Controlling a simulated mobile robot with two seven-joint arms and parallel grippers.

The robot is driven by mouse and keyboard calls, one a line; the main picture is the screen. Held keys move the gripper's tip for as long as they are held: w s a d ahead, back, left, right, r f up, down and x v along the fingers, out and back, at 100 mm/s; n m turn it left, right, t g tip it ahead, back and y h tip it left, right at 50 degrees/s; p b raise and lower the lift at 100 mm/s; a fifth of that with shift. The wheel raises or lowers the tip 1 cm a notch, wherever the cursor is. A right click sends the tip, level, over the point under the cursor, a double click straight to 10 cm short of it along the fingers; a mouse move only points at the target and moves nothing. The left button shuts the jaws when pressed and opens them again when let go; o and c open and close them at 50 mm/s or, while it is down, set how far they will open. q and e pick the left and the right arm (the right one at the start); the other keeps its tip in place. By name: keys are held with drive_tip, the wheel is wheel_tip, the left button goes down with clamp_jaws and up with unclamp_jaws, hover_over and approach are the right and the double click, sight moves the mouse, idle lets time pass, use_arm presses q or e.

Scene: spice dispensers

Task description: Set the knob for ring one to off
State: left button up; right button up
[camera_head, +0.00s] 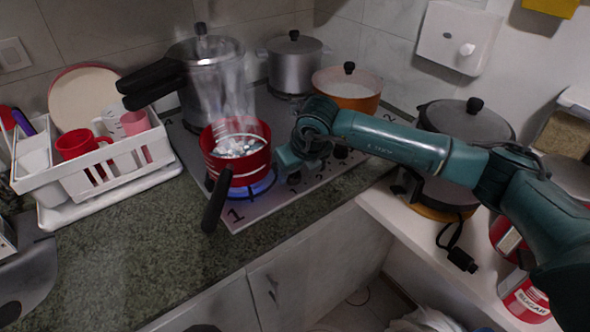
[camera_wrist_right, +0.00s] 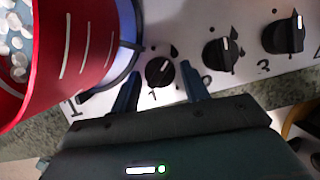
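The black knob for ring one (camera_wrist_right: 160,71) sits on the stove panel above a printed 1 in the right wrist view. Its white mark points up and slightly right. My right gripper (camera_wrist_right: 160,68) is open, with one finger on each side of this knob; I cannot tell whether they touch it. In the head view the right gripper (camera_head: 287,160) is beside the red pot and hides part of the knob row. A blue flame (camera_head: 262,187) burns under the red pot (camera_head: 237,160) on ring one. My left gripper is not in view.
Knobs two (camera_wrist_right: 221,54) and three (camera_wrist_right: 284,36) are to the right. The red pot's dark handle (camera_head: 215,200) juts over the front edge. A pressure cooker (camera_head: 206,80) and an orange pot (camera_head: 347,88) stand behind. A white dish rack (camera_head: 105,170) is left; the counter in front is clear.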

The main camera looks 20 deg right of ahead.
drive_tip(key=c, duration=0.7)
